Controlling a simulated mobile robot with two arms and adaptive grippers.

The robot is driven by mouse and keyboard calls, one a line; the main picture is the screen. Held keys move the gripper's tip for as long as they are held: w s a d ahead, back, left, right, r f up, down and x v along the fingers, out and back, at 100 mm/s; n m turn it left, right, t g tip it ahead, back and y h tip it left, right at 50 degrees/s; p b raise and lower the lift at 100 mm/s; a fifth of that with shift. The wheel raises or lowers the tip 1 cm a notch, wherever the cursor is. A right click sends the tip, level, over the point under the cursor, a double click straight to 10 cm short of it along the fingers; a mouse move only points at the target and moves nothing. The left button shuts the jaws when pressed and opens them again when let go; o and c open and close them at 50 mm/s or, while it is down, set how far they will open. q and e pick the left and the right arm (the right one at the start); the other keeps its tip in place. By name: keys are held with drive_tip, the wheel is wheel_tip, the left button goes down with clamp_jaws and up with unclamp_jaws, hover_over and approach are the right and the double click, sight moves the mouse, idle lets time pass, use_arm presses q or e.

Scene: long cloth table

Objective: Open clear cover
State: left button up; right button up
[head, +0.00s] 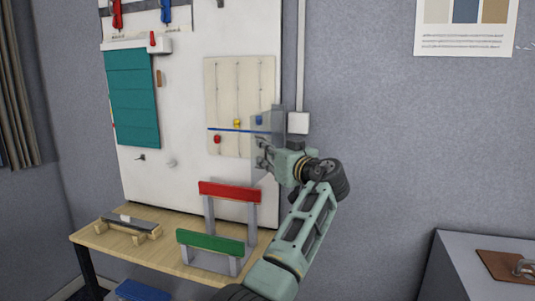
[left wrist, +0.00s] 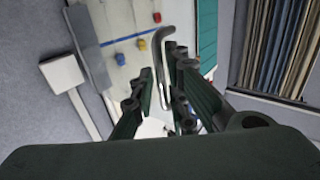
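A clear, greyish cover (head: 268,124) stands at the right edge of the slider panel (head: 242,80) on the white wall board in the head view. How far it is swung out I cannot tell. My left gripper (head: 262,153) is beside its lower part. In the left wrist view a bent metal handle (left wrist: 160,65) runs between the fingers of my left gripper (left wrist: 163,85). The fingers are apart, with gaps beside the handle. A translucent grey pane (left wrist: 90,52) shows at the left there. My right gripper is not in view.
The panel has red (head: 217,139), yellow (head: 237,123) and blue (head: 259,119) knobs and a blue line. A teal slatted panel (head: 132,97) hangs to its left. Below, a wooden table (head: 150,253) holds red (head: 229,192) and green (head: 209,241) barriers. A switch box (head: 298,123) is close right.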

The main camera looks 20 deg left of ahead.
use_arm(q)
drive_tip(key=o, duration=0.3)
drive_tip(key=shift+w+r, duration=0.5)
drive_tip(key=shift+r, duration=0.1)
drive_tip(key=shift+d, duration=0.1)
drive_tip(key=shift+s, duration=0.1)
drive_tip(key=f+v, duration=0.1)
drive_tip(key=v, duration=0.6)
drive_tip(key=shift+s+d+f, duration=0.1)
drive_tip(key=shift+f, duration=0.05)
